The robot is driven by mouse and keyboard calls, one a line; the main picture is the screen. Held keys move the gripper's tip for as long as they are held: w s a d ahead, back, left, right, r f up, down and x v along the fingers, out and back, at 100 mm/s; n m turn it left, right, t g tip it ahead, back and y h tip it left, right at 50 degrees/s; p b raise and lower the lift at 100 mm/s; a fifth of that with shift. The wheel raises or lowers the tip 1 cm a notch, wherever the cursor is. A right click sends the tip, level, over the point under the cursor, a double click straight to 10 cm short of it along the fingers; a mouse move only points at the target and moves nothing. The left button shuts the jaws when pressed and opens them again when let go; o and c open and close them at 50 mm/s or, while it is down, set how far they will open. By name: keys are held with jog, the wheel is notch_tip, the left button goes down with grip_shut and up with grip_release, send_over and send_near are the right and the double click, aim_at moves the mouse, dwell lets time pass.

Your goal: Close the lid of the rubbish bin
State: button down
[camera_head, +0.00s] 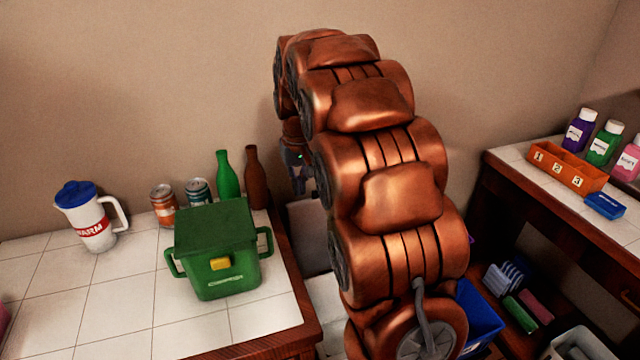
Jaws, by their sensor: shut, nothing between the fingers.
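Between the tiled counter and my arm stands a pale bin-like thing (323,292), mostly hidden behind my arm. A grey panel (309,240) rises at its back and looks like its raised lid; I cannot tell the exact angle. My gripper (299,184) is small in view, pointing down near the wall above the grey panel, partly hidden by my arm. It is shut and empty, and appears apart from the panel. A green caddy (225,275) with a shut green lid (213,228) and yellow latch sits on the counter at left.
The tiled counter (110,310) holds a blue-lidded jug (92,225), two cans (163,205), a green bottle (228,178) and a brown bottle (255,180). A right-hand table bears an orange tray (568,168) and bottles. A blue bin (480,318) stands low beside my arm.

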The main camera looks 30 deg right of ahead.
jog(key=w+d+f+t, duration=0.1)
jog(key=w+d+f, duration=0.2)
jog(key=w+d, duration=0.45)
jog(key=w+d+f+t, duration=0.1)
jog(key=w+d+f, duration=0.2)
jog(key=w+d, duration=0.4)
jog(key=s+d+p+x, duration=0.1)
jog(key=p+x, duration=0.2)
jog(key=x, duration=0.6)
jog(key=shift+d+f+m, duration=0.3)
jog(key=shift+f, duration=0.25)
jog(key=shift+s+a, duration=0.1)
jog(key=shift+s, duration=0.15)
